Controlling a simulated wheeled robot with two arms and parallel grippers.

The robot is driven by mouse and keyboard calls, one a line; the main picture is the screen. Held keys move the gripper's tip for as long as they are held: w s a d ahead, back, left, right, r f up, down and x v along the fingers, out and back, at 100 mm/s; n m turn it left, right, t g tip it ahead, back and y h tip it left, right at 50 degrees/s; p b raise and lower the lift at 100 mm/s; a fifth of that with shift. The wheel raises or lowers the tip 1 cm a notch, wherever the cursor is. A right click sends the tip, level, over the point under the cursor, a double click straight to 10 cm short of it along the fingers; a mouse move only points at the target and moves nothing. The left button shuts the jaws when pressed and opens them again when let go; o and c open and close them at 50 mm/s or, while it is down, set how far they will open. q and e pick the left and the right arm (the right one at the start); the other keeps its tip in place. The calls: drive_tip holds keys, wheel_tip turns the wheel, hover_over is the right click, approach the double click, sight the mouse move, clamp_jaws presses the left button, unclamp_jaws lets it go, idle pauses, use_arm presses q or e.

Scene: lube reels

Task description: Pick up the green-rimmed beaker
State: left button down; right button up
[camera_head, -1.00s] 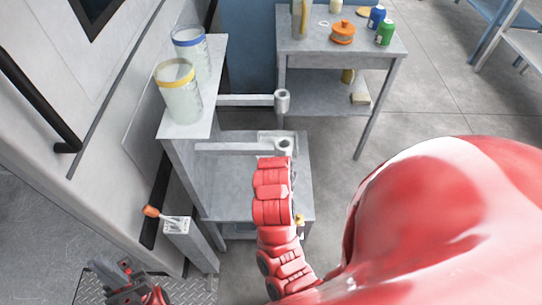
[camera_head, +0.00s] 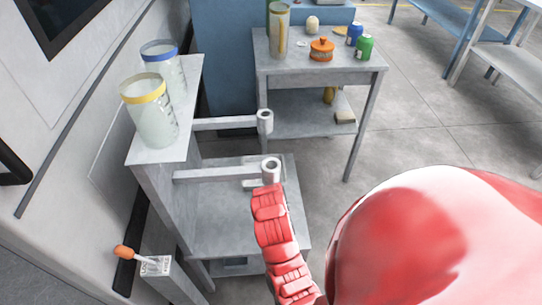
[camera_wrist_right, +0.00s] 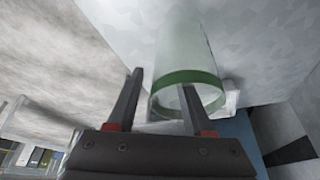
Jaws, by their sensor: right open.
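The green-rimmed beaker (camera_wrist_right: 184,42) is clear glass and shows in the right wrist view, its green rim toward my gripper. My right gripper (camera_wrist_right: 162,80) is open and empty, close to the rim. One finger is left of the beaker; the other overlaps the rim in the picture. I cannot tell whether they touch it. In the head view I cannot make out this beaker; my red right arm covers part of the lower shelf. Two other beakers, yellow-rimmed (camera_head: 152,115) and blue-rimmed (camera_head: 165,68), stand on the upper shelf. My left gripper is not in view.
Two grey arms with ring ends (camera_head: 265,121) (camera_head: 271,168) stick out from the stand. A grey table (camera_head: 300,66) at the back holds a tall container (camera_head: 278,30), an orange pot (camera_head: 321,49), and blue (camera_head: 354,34) and green (camera_head: 364,46) cans. An orange-handled tool (camera_head: 124,252) is low at left.

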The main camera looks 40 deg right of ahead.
drive_tip(key=x, duration=0.4)
drive_tip(key=shift+f, duration=0.2)
clamp_jaws()
